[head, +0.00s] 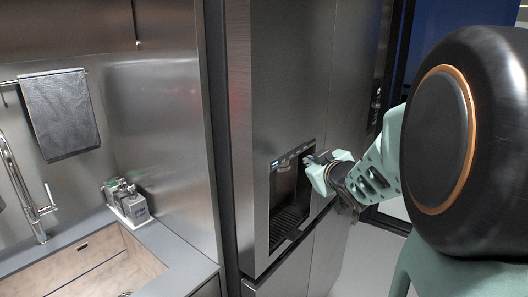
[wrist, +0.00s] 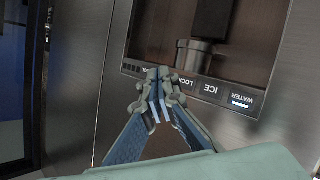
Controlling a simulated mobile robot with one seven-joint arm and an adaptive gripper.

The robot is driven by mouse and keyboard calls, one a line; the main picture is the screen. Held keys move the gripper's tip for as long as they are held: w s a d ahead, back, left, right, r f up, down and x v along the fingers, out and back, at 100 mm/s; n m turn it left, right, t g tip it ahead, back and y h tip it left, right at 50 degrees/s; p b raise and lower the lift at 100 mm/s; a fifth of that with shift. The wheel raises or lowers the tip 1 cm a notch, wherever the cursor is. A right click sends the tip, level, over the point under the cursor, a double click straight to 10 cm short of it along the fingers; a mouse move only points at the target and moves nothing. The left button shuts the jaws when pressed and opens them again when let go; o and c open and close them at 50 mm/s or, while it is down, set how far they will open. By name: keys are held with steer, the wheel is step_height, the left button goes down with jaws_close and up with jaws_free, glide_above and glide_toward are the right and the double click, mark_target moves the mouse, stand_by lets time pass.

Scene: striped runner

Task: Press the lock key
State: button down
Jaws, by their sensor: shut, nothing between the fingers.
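The lock key (wrist: 185,80) is a dark key with an upside-down "LOCK" label on the control strip of the fridge dispenser, in the wrist view. My gripper (wrist: 158,78) is shut and empty, its fingertips beside the lock key and over part of the strip. I cannot tell whether they touch it. In the head view my gripper (head: 318,172) is at the upper right of the dispenser (head: 262,215) and hides part of its strip. The ICE key (wrist: 210,90) and the WATER key (wrist: 243,102), with a lit bar, are on the same strip.
The dispenser recess has a dark nozzle (wrist: 208,22). The steel fridge door (head: 300,80) surrounds it. A sink (head: 95,265) with a faucet (head: 22,195), a bottle caddy (head: 130,205) and a hanging dark towel (head: 60,113) are at the left.

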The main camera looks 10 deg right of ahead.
steer(key=shift+s+d+p, duration=0.4)
steer(key=shift+s+d, duration=0.35)
steer(key=shift+s, duration=0.2)
steer(key=shift+w+f, duration=0.1)
